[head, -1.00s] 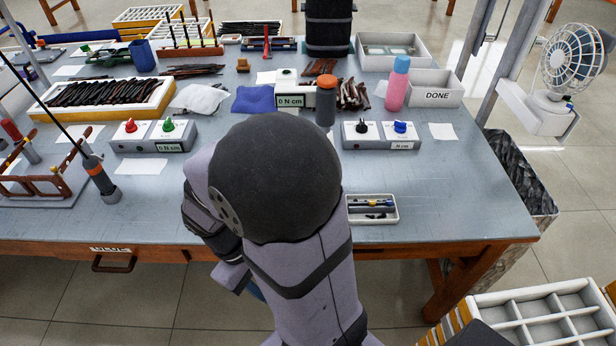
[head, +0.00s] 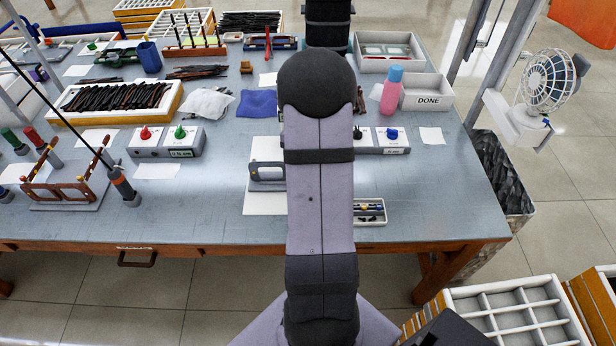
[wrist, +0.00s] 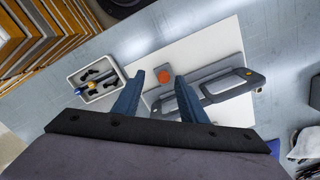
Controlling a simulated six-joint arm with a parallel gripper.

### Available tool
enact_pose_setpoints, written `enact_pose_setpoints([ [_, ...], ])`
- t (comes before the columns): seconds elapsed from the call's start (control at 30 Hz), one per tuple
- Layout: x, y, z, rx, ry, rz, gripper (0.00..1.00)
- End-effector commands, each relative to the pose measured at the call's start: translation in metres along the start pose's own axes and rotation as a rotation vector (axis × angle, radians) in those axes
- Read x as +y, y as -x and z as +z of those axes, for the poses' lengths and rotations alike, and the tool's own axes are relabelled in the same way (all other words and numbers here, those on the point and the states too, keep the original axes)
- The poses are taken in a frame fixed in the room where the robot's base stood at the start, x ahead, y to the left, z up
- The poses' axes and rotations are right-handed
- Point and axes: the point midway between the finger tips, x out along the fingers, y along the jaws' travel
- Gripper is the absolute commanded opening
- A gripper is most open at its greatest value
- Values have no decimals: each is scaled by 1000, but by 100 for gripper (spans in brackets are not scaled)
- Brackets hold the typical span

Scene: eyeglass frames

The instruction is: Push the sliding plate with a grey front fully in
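A grey device with a loop-shaped handle (head: 267,172) stands on a flat white board (head: 262,205), left of my arm in the head view. In the wrist view, the grey loop (wrist: 228,86) lies right of my fingers and an orange round part (wrist: 165,75) shows between the fingertips. The white board (wrist: 215,45) lies beneath. I cannot tell which part is the sliding plate or how far it is out. My gripper (wrist: 160,82) is open over the device, its two blue fingers apart with nothing held. My arm hides the gripper in the head view.
A small tray of parts (head: 371,212) stands right of the board; it also shows in the wrist view (wrist: 92,80). A box with red and green knobs (head: 167,142) and an upright screwdriver (head: 122,185) stand to the left. Bare table (head: 215,215) lies between.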

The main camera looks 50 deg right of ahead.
Motion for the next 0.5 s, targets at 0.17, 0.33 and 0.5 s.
enact_pose_setpoints([
  [0.17, -7, 7, -15, 19, -161, -16, 39],
  [0.33, -9, 9, -18, 22, -204, -19, 39],
  [0.5, -9, 4, -17, 20, -202, -18, 39],
])
